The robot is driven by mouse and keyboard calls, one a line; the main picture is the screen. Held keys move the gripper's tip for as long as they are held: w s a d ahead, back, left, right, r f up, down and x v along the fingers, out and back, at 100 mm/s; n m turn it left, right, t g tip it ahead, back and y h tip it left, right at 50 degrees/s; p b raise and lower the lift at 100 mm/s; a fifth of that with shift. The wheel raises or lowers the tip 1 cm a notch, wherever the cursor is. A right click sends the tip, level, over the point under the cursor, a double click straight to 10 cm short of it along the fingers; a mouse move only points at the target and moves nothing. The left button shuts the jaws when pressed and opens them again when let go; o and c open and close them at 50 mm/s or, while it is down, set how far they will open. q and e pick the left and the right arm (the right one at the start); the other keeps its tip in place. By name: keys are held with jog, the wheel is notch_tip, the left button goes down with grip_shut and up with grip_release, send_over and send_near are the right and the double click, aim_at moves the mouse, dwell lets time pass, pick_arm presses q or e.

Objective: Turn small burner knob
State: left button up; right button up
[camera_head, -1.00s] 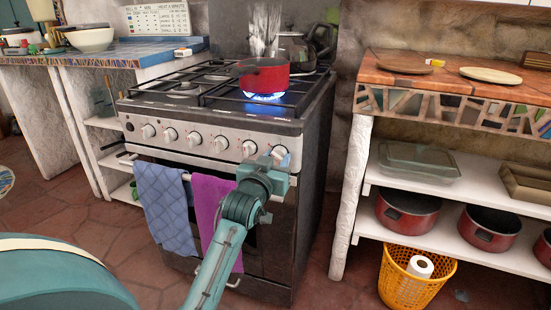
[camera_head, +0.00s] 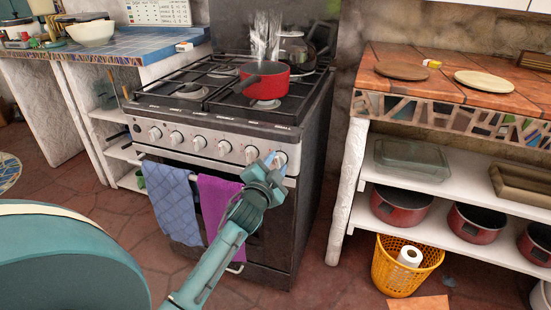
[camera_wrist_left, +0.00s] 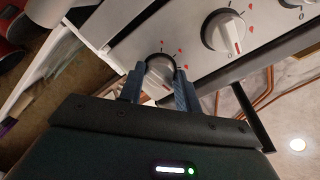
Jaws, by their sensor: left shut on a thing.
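The stove (camera_head: 222,138) stands in the middle of the head view, with a row of white knobs along its front panel. My left gripper (camera_head: 276,166) is at the rightmost knob (camera_head: 281,157). In the left wrist view the two fingers (camera_wrist_left: 160,88) are on either side of that small burner knob (camera_wrist_left: 160,70) and shut on it. The fingers and wrist hide part of the knob. A red pot (camera_head: 264,84) with steam above it stands on the right front burner, and no flame shows under it. My right gripper is out of view.
A blue towel (camera_head: 170,203) and a purple towel (camera_head: 217,205) hang on the oven handle beside my left arm. A neighbouring knob (camera_wrist_left: 226,32) is close to the fingers. Shelves (camera_head: 430,172) and a yellow basket (camera_head: 404,268) stand to the right.

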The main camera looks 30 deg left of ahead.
pick_arm(q)
jog(key=shift+r+m+p, duration=0.1)
jog(key=shift+m+p, duration=0.35)
jog(key=shift+m, duration=0.65)
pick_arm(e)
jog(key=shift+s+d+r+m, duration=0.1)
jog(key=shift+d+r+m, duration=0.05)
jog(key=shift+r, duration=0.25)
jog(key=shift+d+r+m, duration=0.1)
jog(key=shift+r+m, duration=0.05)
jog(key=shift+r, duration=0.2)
pick_arm(q)
jog(key=o, duration=1)
jog(key=shift+c, duration=0.2)
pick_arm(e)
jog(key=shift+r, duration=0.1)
pick_arm(q)
jog(key=p+v, duration=0.1)
jog(key=v, duration=1.2)
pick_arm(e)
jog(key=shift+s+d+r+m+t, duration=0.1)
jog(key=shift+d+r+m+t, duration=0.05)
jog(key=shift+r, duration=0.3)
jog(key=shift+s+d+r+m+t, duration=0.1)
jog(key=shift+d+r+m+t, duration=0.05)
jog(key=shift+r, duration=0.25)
